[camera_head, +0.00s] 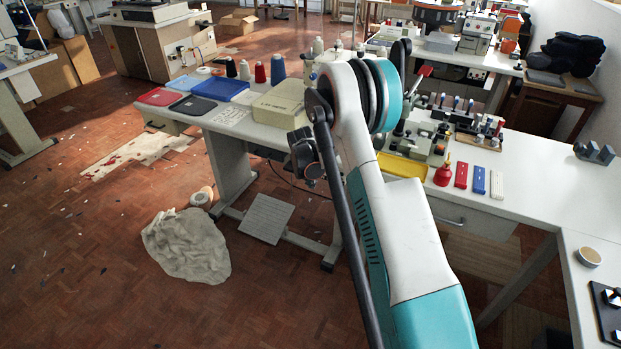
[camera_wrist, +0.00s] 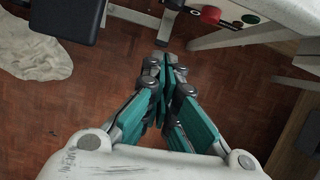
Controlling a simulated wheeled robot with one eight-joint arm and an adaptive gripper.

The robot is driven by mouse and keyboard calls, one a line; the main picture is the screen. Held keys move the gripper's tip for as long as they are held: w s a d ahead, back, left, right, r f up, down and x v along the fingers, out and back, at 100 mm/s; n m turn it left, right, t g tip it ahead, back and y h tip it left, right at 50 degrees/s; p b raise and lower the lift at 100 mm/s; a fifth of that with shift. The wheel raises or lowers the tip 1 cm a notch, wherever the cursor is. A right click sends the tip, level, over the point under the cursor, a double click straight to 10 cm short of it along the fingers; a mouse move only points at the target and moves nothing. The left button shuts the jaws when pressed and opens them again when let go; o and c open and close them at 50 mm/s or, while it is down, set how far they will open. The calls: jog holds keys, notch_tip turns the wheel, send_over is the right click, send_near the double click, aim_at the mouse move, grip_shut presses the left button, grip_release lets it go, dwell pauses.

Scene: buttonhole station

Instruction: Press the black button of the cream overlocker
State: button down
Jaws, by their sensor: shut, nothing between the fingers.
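My gripper (camera_wrist: 166,66) is shut and empty in the wrist view, its fingers together above the brown floor. A cream machine (camera_head: 332,56) stands on the white table behind my arm, mostly covered, beside the thread cones. I cannot tell for sure that it is the overlocker. No black button can be made out on it. In the wrist view a red button (camera_wrist: 210,14) and a smaller green one (camera_wrist: 250,19) show at the table edge, apart from the fingers.
The white table (camera_head: 520,180) carries a cream case (camera_head: 283,103), a yellow tray (camera_head: 402,164), a red oil can (camera_head: 443,171) and colored blocks. A grey pedal (camera_head: 266,218) is under the table.

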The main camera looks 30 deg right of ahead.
jog(key=shift+w+d+f+b, duration=0.35)
jog(key=shift+w+d+b, duration=0.1)
jog(key=shift+w+d, duration=0.4)
jog(key=shift+w+d+f+b, duration=0.35)
jog(key=shift+w+d+b, duration=0.1)
jog(key=shift+w+d, duration=0.35)
jog(key=shift+d, duration=0.1)
